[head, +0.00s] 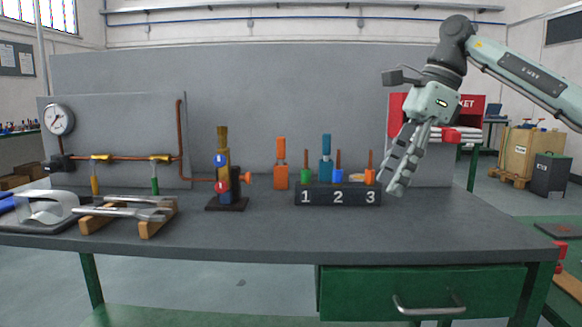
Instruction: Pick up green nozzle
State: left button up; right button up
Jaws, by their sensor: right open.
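The green nozzle (306,174) has a thin brown tip and stands upright at position 1 of a dark numbered block (338,197) on the workbench. A blue nozzle (338,175) stands at position 2 and an orange nozzle (370,175) at position 3. My right gripper (398,178) hangs fingers down just right of the block, to the right of the orange nozzle. It is open, with nothing seen between its fingers. It is well apart from the green nozzle. My left gripper is out of view.
A torch-like fitting (225,180) stands to the left. Wrenches (125,210) lie on a wooden rack at far left. The front right of the workbench (440,225) is clear.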

aim_at(304, 173)
jog(key=i+j, duration=0.3)
jog(key=i, duration=0.15)
jog(key=i+j, duration=0.3)
jog(key=i, duration=0.2)
